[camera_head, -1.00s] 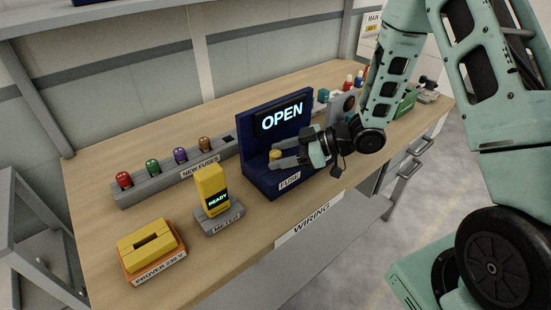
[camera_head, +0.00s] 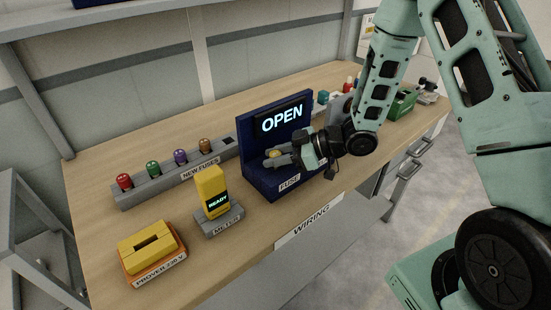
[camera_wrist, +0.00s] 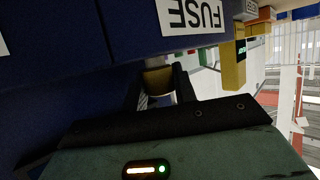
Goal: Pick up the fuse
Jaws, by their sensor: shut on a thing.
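A fuse with a yellow top (camera_head: 275,154) is at the dark blue holder (camera_head: 262,182), which carries a FUSE label and a lit OPEN display. My gripper (camera_head: 272,159) comes in from the right and is shut on the fuse. In the wrist view the fuse (camera_wrist: 158,79) shows brownish yellow with a pale lower part between the two fingers, close by the blue holder (camera_wrist: 120,35). I cannot tell whether the fuse's lower end is still in its socket.
A grey NEW FUSES rack (camera_head: 180,177) holds red, green, purple and brown fuses. A yellow READY meter (camera_head: 212,190) and a yellow PROVER 230 V block (camera_head: 150,250) stand at the left front. Coloured items and a green box (camera_head: 403,103) are at the back right.

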